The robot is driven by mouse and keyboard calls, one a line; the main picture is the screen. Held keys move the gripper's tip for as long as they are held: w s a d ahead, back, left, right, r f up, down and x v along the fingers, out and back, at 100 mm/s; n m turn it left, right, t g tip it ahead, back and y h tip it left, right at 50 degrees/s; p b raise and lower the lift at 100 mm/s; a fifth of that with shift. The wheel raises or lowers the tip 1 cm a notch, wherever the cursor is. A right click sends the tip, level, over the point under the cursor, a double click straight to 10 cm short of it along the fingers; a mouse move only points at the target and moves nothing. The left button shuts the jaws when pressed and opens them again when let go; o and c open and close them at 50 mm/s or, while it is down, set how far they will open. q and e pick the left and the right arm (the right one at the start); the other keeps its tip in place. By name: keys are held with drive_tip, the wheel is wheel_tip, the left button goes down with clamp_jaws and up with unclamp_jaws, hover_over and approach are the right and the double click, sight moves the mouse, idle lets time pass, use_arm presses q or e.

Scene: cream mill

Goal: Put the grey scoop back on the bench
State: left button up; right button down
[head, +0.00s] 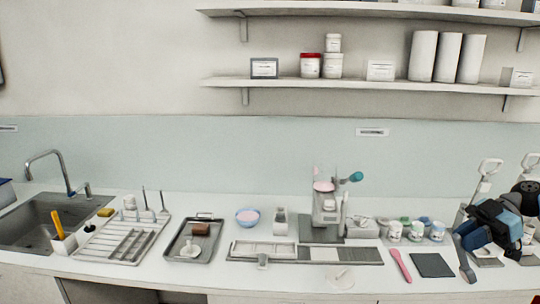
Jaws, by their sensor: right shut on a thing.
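My right gripper (478,232) comes in from the right edge, low over the right end of the bench. It is shut on the grey scoop (465,262), a long blue-grey piece that hangs down at the left side of the jaws. Its lower end shows against the bench top near the front edge; I cannot tell whether it touches. The jaws partly hide its upper part. The white bench (210,280) runs across the whole view. My left gripper is not in view.
A dark grey mat (432,265) and a pink spatula (400,265) lie left of the scoop. Several small tubs (394,232) stand behind them. A mixing machine (327,210) stands mid-bench. A tray (174,252), drying rack (100,250) and sink (30,226) are further left.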

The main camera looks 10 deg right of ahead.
drive_tip(key=s+d+f+m+t+h, duration=0.15)
drive_tip(key=s+f+m+t, duration=0.25)
drive_tip(key=s+f, duration=0.5)
drive_tip(key=s+f+m+t+h, duration=0.2)
drive_tip(key=s+f+m+t, duration=0.15)
drive_tip(key=s+f, duration=0.55)
drive_tip(key=w+a+f+m+t+h, duration=0.25)
drive_tip(key=w+a+m+h, duration=0.4)
drive_tip(key=w+a, duration=1.4)
drive_tip(key=a+r+m+h+p, duration=0.2)
drive_tip(key=a+r, duration=0.4)
drive_tip(key=a, duration=0.3)
drive_tip(key=shift+r+m+t+p, duration=0.3)
drive_tip(key=shift+r+t+p, duration=0.1)
drive_tip(key=shift+p, duration=0.4)
